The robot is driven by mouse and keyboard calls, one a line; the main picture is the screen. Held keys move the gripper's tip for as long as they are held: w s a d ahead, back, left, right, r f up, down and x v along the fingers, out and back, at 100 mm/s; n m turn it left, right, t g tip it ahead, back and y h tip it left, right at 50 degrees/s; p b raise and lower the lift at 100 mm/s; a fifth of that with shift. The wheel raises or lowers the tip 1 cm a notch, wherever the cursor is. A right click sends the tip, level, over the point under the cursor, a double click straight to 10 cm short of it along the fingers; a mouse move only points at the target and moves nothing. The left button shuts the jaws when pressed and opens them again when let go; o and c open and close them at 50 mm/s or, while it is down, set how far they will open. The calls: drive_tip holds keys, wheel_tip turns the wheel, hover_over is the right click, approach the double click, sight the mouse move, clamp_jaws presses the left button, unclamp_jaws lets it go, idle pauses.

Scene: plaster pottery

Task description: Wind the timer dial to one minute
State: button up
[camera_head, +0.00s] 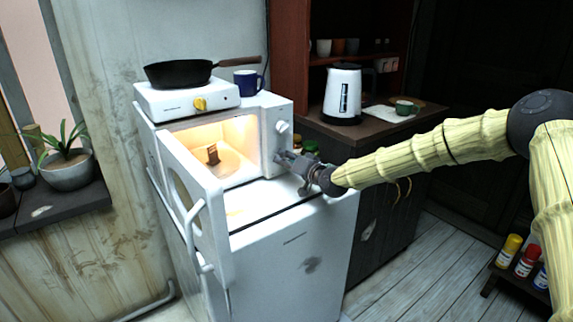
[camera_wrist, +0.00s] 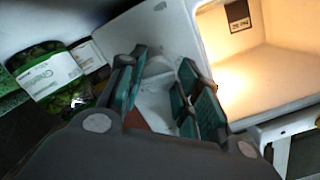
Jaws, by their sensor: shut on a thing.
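A white microwave (camera_head: 262,112) stands on a white fridge with its door (camera_head: 188,190) swung open and its inside lit. Its right-hand panel carries an upper dial (camera_head: 283,127) and a lower dial, the lower one mostly hidden by my gripper (camera_head: 284,160). In the wrist view my gripper (camera_wrist: 160,98) has its teal-padded fingers on either side of a pale knob (camera_wrist: 155,97), which looks like the lower timer dial, and is shut on it. The dial's markings and pointer cannot be read. A brown item (camera_head: 212,154) stands inside the microwave.
A hotplate (camera_head: 187,100) with a black pan (camera_head: 180,73) and a blue mug (camera_head: 247,82) sit on the microwave. A white kettle (camera_head: 343,95) stands on the dark counter.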

drive_tip(key=shift+m+b, duration=0.35)
drive_tip(key=shift+m, duration=0.45)
drive_tip(key=o, duration=1)
drive_tip(key=shift+d, duration=0.1)
drive_tip(key=v, duration=1.2)
drive_tip(key=shift+w+f, duration=0.1)
